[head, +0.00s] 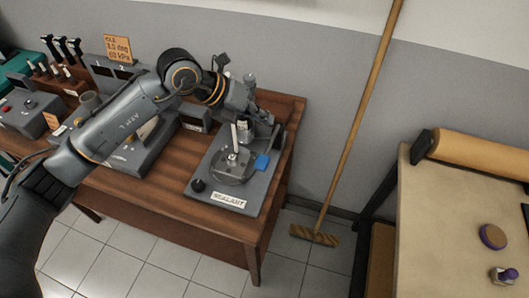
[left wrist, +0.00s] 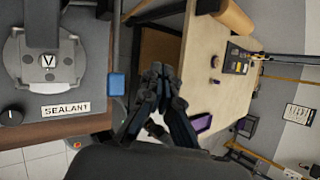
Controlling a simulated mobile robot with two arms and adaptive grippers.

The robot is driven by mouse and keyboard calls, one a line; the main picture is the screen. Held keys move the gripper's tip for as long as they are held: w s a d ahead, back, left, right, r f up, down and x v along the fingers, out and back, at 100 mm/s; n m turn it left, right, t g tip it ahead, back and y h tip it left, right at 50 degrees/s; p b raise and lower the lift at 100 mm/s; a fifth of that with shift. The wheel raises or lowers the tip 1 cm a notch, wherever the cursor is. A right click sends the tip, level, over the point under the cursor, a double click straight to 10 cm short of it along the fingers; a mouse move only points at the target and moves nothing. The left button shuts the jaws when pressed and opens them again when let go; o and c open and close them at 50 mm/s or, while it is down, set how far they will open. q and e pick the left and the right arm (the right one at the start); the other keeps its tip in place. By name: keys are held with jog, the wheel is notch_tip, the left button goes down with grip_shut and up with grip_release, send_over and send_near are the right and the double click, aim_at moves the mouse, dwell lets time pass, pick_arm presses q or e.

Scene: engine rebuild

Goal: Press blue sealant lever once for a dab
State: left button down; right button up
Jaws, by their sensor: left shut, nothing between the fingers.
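The grey sealant station (head: 258,187) stands on the wooden table, with a SEALANT label along its front. Its small blue lever (head: 262,162) sticks out at the station's right edge. In the left wrist view the blue lever (left wrist: 116,84) lies left of my fingers. My left gripper (head: 255,108) is over the back of the station, above and behind the lever; its tips are hard to make out there. In the left wrist view my left gripper (left wrist: 158,72) is shut and empty, with a visible gap to the lever. My right gripper is not in view.
A round fixture (head: 230,172) and a black knob (head: 198,185) sit on the station. Another grey unit (head: 140,150) stands left of it, partly behind my arm. A broom (head: 350,125) leans at the wall. A light workbench (head: 440,225) is at right, with floor between.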

pick_arm(q)
jog(key=shift+f, duration=0.15)
jog(key=b, duration=0.4)
send_over(263, 155)
jog(key=f, duration=0.7)
jog(key=shift+w+a+f, duration=0.15)
jog(key=shift+w+f, duration=0.1)
jog(key=shift+f, duration=0.1)
jog(key=shift+f+b, duration=0.45)
jog(key=shift+b, duration=0.05)
dwell(0.5)
jog(key=shift+s+f+b, duration=0.1)
jog(key=shift+f+b, duration=0.3)
jog(key=shift+b, duration=0.1)
jog(key=shift+s+f+b, duration=0.2)
jog(key=shift+f+b, duration=0.9)
jog(key=shift+f, duration=0.4)
dwell(1.5)
jog(key=shift+w+r+p, duration=0.15)
jog(key=shift+r+p, duration=0.8)
jog(key=shift+r, duration=1)
